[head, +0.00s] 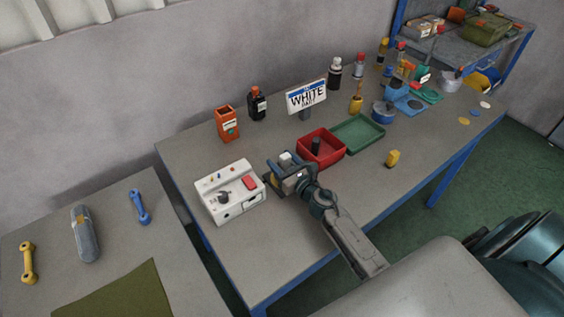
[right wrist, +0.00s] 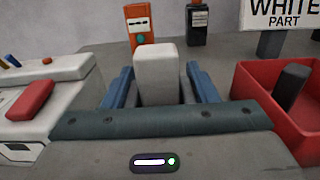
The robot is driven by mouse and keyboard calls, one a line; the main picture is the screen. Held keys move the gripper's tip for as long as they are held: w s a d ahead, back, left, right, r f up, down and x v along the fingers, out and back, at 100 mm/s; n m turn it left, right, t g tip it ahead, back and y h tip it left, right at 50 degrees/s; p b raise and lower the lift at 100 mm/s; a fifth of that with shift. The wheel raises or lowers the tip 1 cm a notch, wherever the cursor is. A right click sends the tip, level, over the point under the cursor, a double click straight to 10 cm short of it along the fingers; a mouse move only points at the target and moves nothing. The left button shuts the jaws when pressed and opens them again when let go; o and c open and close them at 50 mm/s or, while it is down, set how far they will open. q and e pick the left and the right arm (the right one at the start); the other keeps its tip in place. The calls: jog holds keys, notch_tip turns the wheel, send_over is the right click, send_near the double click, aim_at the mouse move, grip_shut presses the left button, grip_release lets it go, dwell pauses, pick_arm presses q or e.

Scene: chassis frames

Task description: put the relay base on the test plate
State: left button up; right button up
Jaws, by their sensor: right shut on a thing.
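A white block (head: 286,157), which looks to be the relay base, is held by my right gripper (head: 283,170). In the right wrist view the block (right wrist: 156,72) stands upright between the two blue fingers. The gripper is over the table, just right of a white test box (head: 240,209). The box has a red plate (head: 249,183), a dark round knob and small coloured knobs on top. I cannot tell for sure which part is the test plate. The box also shows at the left of the right wrist view (right wrist: 85,90). My left gripper is not in view.
A red tray (head: 329,155) with a dark part in it stands right of the gripper, beside a green tray (head: 358,132). An orange container (head: 227,124), a dark bottle (head: 257,104) and a WHITE PART sign (head: 306,97) stand behind. The table's front is clear.

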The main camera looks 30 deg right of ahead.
jog(key=o, duration=1)
jog(key=shift+f, duration=0.1)
jog(key=shift+o, duration=0.2)
jog(key=shift+r, duration=0.2)
jog(key=shift+s+f, duration=0.15)
jog(key=shift+s, duration=0.1)
jog(key=s+b, duration=0.1)
jog(key=s, duration=0.2)
jog(key=s+d+b, duration=0.1)
jog(key=s, duration=0.3)
jog(key=s+b, duration=0.1)
jog(key=s, duration=0.2)
jog(key=shift+s+d, duration=0.2)
jog(key=shift+d, duration=0.1)
jog(key=shift+s, duration=0.5)
